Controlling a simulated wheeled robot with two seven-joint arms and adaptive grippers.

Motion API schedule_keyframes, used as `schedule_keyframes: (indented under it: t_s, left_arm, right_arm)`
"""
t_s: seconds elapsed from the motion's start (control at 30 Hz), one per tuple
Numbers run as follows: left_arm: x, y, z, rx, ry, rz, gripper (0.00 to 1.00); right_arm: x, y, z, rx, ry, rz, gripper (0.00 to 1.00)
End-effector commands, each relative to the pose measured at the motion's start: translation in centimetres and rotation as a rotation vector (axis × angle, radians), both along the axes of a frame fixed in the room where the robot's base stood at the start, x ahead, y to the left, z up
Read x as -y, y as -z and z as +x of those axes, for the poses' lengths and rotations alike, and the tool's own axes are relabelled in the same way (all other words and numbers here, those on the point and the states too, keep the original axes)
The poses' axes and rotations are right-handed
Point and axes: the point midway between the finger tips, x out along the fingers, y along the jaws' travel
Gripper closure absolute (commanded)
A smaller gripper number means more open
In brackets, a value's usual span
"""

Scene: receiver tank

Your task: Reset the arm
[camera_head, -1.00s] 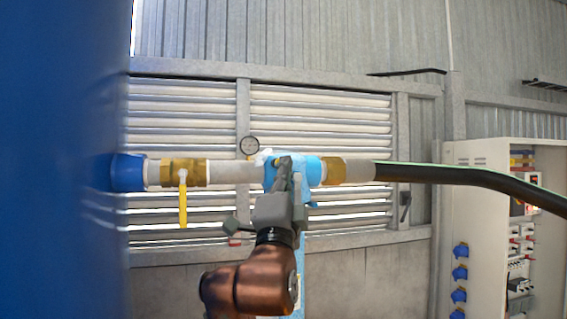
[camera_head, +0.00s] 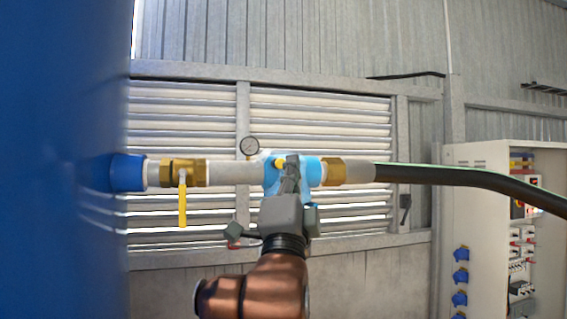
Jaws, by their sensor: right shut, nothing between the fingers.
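My right gripper (camera_head: 291,162) is shut and empty, in the middle of the camera_head view. Its fingers point up in front of the light blue fitting (camera_head: 313,172) on the horizontal pipe and hide part of it. I cannot tell whether they touch it. My copper-coloured arm comes up from below. A small yellow part (camera_head: 279,163) shows just left of the fingertips. My left gripper is not in view.
The pipe (camera_head: 232,172) runs from the blue tank (camera_head: 60,150) at left. It carries a brass valve with a yellow handle (camera_head: 182,203) hanging down and a round gauge (camera_head: 249,147). A black hose (camera_head: 450,176) leads right, past an electrical cabinet (camera_head: 485,160).

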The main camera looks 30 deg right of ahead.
Motion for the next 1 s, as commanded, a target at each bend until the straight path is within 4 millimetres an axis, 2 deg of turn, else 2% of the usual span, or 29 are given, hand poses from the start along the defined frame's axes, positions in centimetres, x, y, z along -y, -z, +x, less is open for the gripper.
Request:
schedule_keyframes:
  t_s: [0.27, 0.43, 0.67, 0.8, 1.0]
  left_arm:
    - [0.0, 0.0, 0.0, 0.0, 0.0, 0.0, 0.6]
    - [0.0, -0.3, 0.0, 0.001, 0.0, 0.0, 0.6]
    - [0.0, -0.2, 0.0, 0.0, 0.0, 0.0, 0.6]
    - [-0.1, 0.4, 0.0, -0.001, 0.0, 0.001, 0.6]
    - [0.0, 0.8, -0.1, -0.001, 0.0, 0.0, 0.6]
  right_arm:
    - [0.0, 0.0, 0.0, 0.0, 0.001, -0.001, 1.0]
    - [0.3, -0.1, 1.0, -0.003, 0.003, -0.002, 1.0]
    - [0.4, -0.2, 0.6, 0.002, 0.007, -0.002, 1.0]
    - [-0.4, -0.1, -1.4, 0.005, -0.004, 0.002, 1.0]
    - [-0.8, -0.1, -3.5, 0.002, -0.001, 0.001, 1.0]
